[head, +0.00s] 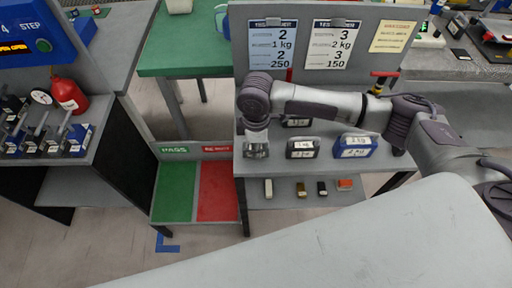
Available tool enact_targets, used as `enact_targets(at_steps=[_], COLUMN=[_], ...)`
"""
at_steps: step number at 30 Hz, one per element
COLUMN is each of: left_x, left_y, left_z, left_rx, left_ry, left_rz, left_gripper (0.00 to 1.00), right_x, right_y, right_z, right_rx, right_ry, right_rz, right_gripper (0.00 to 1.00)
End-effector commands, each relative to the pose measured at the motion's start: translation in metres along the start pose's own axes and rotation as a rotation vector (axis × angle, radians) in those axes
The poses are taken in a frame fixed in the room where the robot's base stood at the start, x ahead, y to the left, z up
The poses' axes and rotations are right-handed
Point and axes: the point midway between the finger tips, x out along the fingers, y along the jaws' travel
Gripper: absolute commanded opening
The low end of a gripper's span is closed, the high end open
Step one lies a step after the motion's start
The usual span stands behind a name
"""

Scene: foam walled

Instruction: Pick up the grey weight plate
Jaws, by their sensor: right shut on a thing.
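My right arm reaches in from the right across the grey workbench, and its wrist points down at the bench's left end. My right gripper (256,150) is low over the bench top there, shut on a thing. That thing is mostly hidden by the fingers and wrist; a small grey patch shows at the fingers, which fits the grey weight plate. To its right on the bench stand a dark grey labelled weight (302,148) and a blue labelled weight (355,146). Another dark labelled weight (297,122) is behind, partly under my forearm. My left gripper is out of view.
A grey back panel (300,80) with posted weight cards rises behind the bench. Left of the bench is a low stand with a green PASS area (174,190) and a red area (218,190). Small blocks (301,188) lie on the lower shelf. A red bottle (70,96) stands at far left.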

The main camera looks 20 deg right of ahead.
Motion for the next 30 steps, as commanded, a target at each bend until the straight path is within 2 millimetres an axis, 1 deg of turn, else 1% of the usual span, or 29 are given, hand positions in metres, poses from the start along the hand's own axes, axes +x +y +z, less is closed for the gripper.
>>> enact_targets(at_steps=[6,8,15,18,24,30], left_x=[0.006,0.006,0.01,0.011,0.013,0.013], left_y=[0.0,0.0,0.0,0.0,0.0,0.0], left_z=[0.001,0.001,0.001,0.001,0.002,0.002], left_rx=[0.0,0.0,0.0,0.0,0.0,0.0], left_ry=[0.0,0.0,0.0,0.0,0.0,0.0], left_rz=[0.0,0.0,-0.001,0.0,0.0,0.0], left_gripper=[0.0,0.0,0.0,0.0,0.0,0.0], right_x=[-0.032,-0.038,-0.071,-0.082,-0.097,-0.102], right_y=[0.002,-0.005,-0.039,-0.051,-0.066,-0.071], right_z=[-0.001,0.009,0.053,0.068,0.086,0.092], right_rx=[0.0,0.0,0.0,0.002,0.001,0.001], right_ry=[0.004,0.001,0.0,0.0,0.001,0.001], right_rz=[0.005,0.002,0.004,0.004,0.002,0.002], right_gripper=[0.0,0.0,0.0,0.0,0.0,0.0])
